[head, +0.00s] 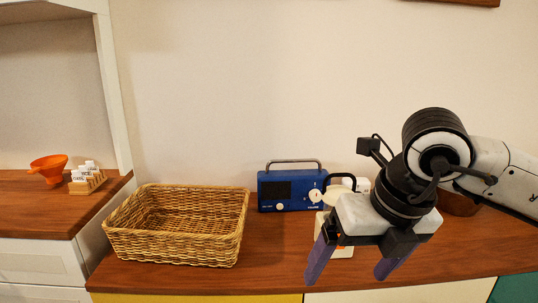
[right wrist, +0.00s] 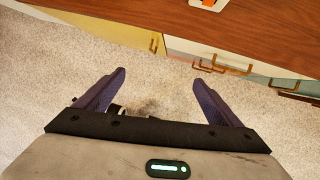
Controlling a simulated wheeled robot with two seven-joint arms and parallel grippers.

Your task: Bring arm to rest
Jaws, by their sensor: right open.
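My right gripper (head: 352,265) reaches in from the right in the head view, in front of the wooden counter's front edge. Its two purple fingers are spread apart with nothing between them. In the right wrist view the open fingers (right wrist: 161,95) point over the pale carpet, with the cabinet fronts beyond. My left arm and gripper do not show in either view.
A wicker basket (head: 180,255) stands empty on the wooden counter (head: 275,272). A pale item sits behind the gripper. An orange funnel (head: 48,168) and small rack (head: 87,185) stand at left.

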